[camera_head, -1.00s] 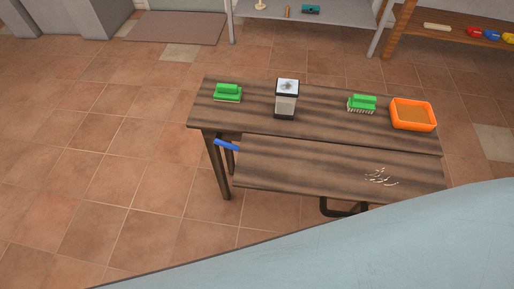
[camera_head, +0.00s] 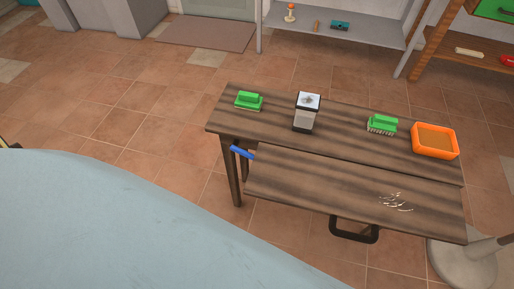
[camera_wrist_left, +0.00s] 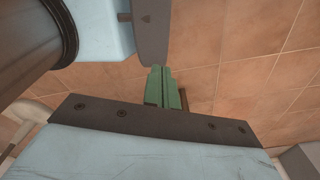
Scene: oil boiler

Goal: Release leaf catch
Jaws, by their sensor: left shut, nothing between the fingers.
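The wooden table has a rear top (camera_head: 340,122) and a front leaf (camera_head: 300,184), which looks slightly lower. A blue catch lever (camera_head: 241,152) sticks out at the left end, near the joint between top and leaf. A black handle (camera_head: 354,230) hangs under the leaf's front edge. My left gripper (camera_wrist_left: 163,88) shows in the left wrist view, its green fingers shut and empty, with floor tiles behind them. The catch is not in that view. Neither gripper shows in the head view, so the distance to the catch cannot be told.
On the top stand two green brushes (camera_head: 248,101) (camera_head: 382,124), a grey-and-black container (camera_head: 306,112) and an orange tray (camera_head: 434,141). Small pale scraps (camera_head: 396,202) lie on the leaf. A round grey base (camera_head: 466,262) stands at right.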

